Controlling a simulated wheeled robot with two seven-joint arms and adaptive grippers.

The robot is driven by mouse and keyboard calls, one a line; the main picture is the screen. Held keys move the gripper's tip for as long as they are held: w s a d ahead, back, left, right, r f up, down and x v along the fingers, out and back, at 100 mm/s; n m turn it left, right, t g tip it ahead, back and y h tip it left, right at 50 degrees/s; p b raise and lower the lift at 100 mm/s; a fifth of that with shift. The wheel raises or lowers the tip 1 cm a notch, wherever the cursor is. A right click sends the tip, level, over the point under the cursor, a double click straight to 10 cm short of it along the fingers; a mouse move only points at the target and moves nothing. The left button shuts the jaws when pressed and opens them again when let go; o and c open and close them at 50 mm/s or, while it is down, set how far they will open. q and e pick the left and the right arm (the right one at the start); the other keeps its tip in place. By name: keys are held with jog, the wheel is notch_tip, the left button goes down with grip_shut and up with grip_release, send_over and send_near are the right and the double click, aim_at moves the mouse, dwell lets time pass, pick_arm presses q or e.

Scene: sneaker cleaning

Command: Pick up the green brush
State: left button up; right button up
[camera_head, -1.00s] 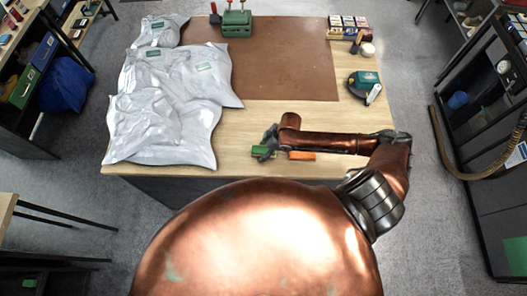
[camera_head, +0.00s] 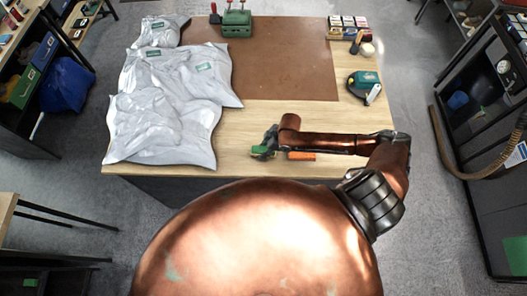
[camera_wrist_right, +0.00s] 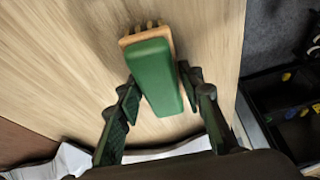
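The green brush (camera_head: 260,151) is near the front edge of the wooden table, between the fingers of my right gripper (camera_head: 268,144). In the right wrist view, the green brush (camera_wrist_right: 157,76) has a green back with tan bristles showing at its far end. The table behind looks blurred, and the brush appears tilted. Whether it is clear of the table is hard to tell. My left gripper is not in view.
An orange brush (camera_head: 301,156) lies just right of the green one. Grey-white plastic bags (camera_head: 165,110) cover the table's left side. A brown mat (camera_head: 275,60) lies at the back. A green-and-black object (camera_head: 364,84) and small boxes (camera_head: 348,24) stand at the right.

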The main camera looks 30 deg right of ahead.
aim_at(261, 149)
jog(key=c, duration=0.6)
jog(key=shift+r, duration=0.1)
jog(key=shift+r, duration=0.35)
notch_tip(261, 149, up, 3)
jog(key=shift+f+b, duration=0.1)
jog(key=shift+b, duration=0.3)
jog(key=s+d+r+b, duration=0.1)
jog(key=s+d+r, duration=0.1)
jog(key=s+r, duration=0.3)
jog(key=s+d+r+b, duration=0.1)
jog(key=s+d+r, duration=0.2)
jog(key=s, duration=0.5)
jog(key=shift+d+r, duration=0.25)
jog(key=shift+r, duration=0.65)
